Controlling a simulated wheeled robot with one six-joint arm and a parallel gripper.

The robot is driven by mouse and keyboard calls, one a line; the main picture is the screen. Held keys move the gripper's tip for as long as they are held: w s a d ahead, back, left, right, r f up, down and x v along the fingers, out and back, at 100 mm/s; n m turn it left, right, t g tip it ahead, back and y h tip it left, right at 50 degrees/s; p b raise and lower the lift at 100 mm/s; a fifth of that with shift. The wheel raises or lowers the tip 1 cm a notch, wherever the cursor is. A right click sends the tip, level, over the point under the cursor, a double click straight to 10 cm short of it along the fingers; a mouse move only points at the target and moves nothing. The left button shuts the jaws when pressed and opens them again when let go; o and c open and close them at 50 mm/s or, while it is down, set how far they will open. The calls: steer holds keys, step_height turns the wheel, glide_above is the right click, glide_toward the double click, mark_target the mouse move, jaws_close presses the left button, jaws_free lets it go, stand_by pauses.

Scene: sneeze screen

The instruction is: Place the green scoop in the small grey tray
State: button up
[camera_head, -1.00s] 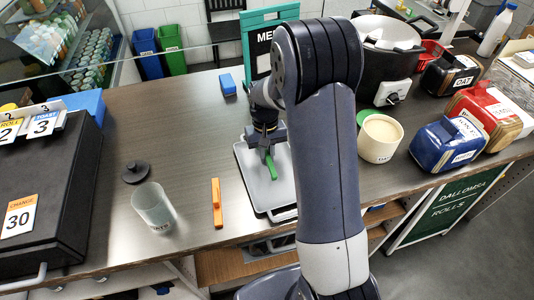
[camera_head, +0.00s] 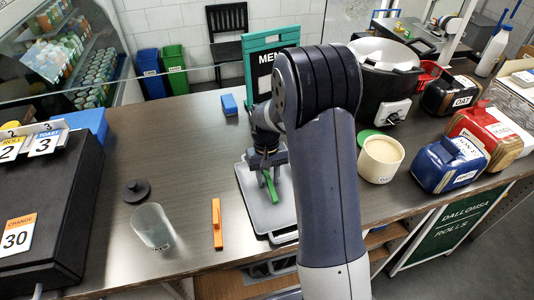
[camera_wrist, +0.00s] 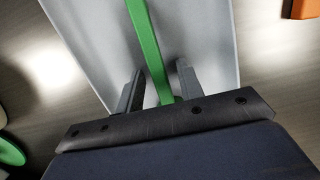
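The green scoop (camera_head: 270,188) is over the small grey tray (camera_head: 256,212), its long narrow handle pointing toward the tray's near side. It seems to lie on the tray floor, but my gripper hides its far end. In the wrist view the green handle (camera_wrist: 148,42) runs between my fingers, with the pale tray floor (camera_wrist: 210,45) behind it. My gripper (camera_wrist: 160,85) is open around the scoop, with a gap on each side of the handle. In the head view my gripper (camera_head: 267,170) is low over the tray's far half.
An orange scoop (camera_head: 217,223) lies left of the tray. A clear cup (camera_head: 152,227) and a dark lid (camera_head: 136,191) are farther left. A cream tub (camera_head: 380,160) and a black pot (camera_head: 385,85) stand right, beyond my arm. A menu board (camera_head: 262,48) stands behind.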

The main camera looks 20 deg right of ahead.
mark_target(267, 174)
step_height(267, 174, up, 12)
steer(key=w+b, duration=0.1)
steer(key=b, duration=0.1)
steer(key=shift+w+r, duration=0.25)
steer(key=shift+w, duration=0.15)
steer(key=shift+f, duration=0.15)
steer(key=f, duration=0.4)
steer(key=s+f+p, duration=0.1)
steer(key=f, duration=0.2)
steer(key=f+p, duration=0.1)
steer(key=f, duration=0.3)
steer(key=shift+s+f, duration=0.35)
steer(key=shift+f+b, duration=0.4)
steer(key=shift+f, duration=0.05)
